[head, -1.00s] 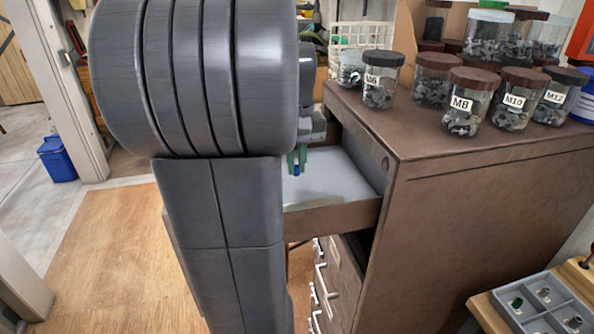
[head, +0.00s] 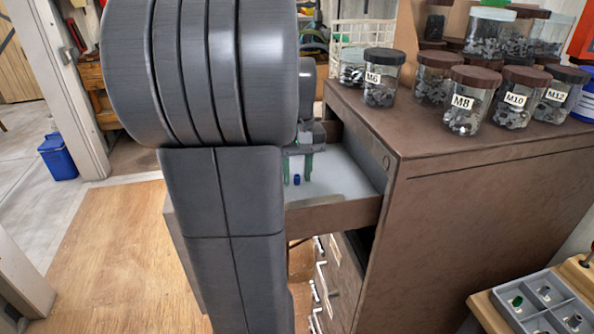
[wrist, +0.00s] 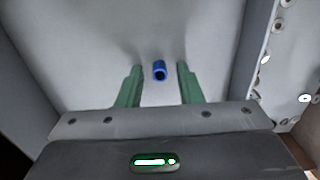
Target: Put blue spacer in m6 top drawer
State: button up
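The blue spacer (wrist: 160,71) is a small blue tube. In the wrist view it is between the two green fingers with clear gaps on both sides, over the pale drawer floor. In the head view the spacer (head: 296,180) shows inside the open top drawer (head: 340,215). My gripper (wrist: 157,75) is open, its fingers touching nothing; in the head view my gripper (head: 297,172) is inside the drawer. I cannot tell whether the spacer rests on the floor or is just above it. My arm hides the drawer's left part. The M6 jar (head: 381,78) stands on the cabinet top.
Several other labelled jars, such as M8 (head: 467,102), crowd the brown cabinet top (head: 460,148). A grey compartment tray (head: 530,312) with small parts sits at the lower right. The drawer's walls enclose my gripper closely on the right.

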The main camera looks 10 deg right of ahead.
aim_at(297, 183)
notch_tip(297, 183, up, 12)
jog(key=shift+r, duration=0.15)
dwell(0.3)
